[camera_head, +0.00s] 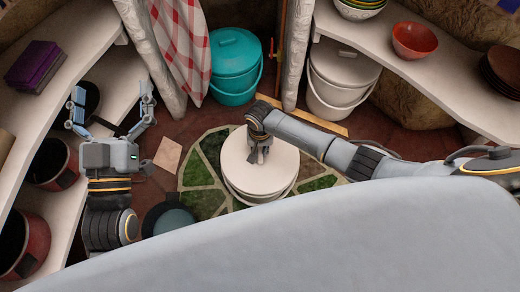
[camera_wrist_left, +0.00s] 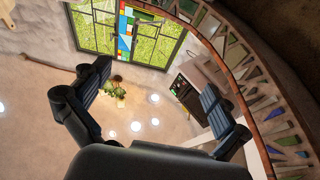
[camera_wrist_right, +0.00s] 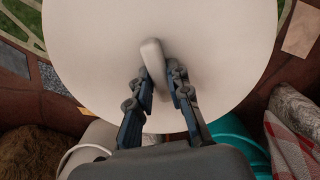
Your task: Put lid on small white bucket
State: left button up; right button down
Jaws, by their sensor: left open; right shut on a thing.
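A round white lid (camera_head: 236,157) is over a small white bucket (camera_head: 262,199) on the floor. The bucket is mostly hidden under the lid, and I cannot tell if the lid rests fully on its rim. My right gripper (camera_head: 259,156) is shut on the handle in the lid's middle. In the right wrist view, the fingers (camera_wrist_right: 160,90) are on both sides of the handle (camera_wrist_right: 152,58) of the lid (camera_wrist_right: 215,70). My left gripper (camera_head: 112,103) is open, empty and raised at the left, away from the bucket; its fingers also show in the left wrist view (camera_wrist_left: 155,95).
A teal bucket (camera_head: 236,62) and a larger white bucket (camera_head: 338,83), both lidded, stand behind. White shelves curve along both sides, with bowls (camera_head: 414,38) on the right and a purple box (camera_head: 35,65) on the left. Dark-red pots (camera_head: 52,165) stand at left.

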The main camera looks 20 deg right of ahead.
pick_arm(q)
jog(key=shift+w+f, duration=0.1)
jog(key=shift+f, duration=0.25)
jog(key=shift+w+f+g, duration=0.1)
jog(key=shift+f+g, duration=0.25)
jog(key=shift+g, duration=0.15)
pick_arm(e)
jog(key=shift+f, duration=0.4)
dwell(0.3)
pick_arm(q)
jog(key=shift+f, duration=0.1)
dwell(0.3)
jog(key=shift+w+a+f+g+y+p, duration=0.1)
jog(key=shift+f+g+y+p, duration=0.15)
jog(key=shift+f, duration=0.2)
jog(key=shift+w+a+f+g+y+p, duration=0.1)
jog(key=shift+f+g+p, duration=0.05)
jog(key=shift+f+g, duration=0.25)
pick_arm(e)
jog(key=shift+f, duration=0.1)
pick_arm(q)
jog(key=shift+f, duration=0.15)
pick_arm(e)
jog(key=c, duration=1.2)
grip_release()
jog(key=shift+o, duration=0.6)
